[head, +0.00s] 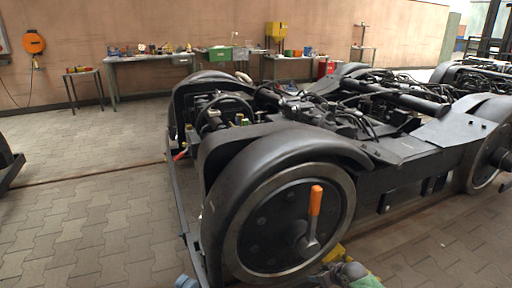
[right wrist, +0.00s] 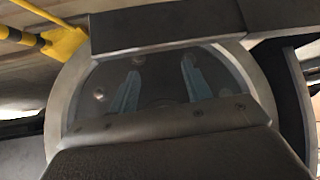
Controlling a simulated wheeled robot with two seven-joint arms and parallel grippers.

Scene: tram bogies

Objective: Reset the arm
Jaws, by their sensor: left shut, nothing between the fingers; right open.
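A dark bogie with a large wheel (head: 268,232) fills the middle and right of the head view. A lever with an orange handle (head: 315,200) stands nearly upright in front of the wheel's hub. My left gripper (head: 186,282) shows only as a small bluish part at the bottom edge, left of the wheel; it is shut and empty. My right gripper (right wrist: 160,88) is open and empty in the right wrist view, its two blue fingers apart in front of a round wheel face (right wrist: 90,80). A grey and green part, seemingly of my right arm, shows low in the head view.
A yellow and black bar (right wrist: 25,38) is at the upper left of the right wrist view. Workbenches (head: 150,59) with a green box (head: 220,54) stand along the back wall. More bogies are at the right. The paved floor (head: 85,215) at the left is largely clear.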

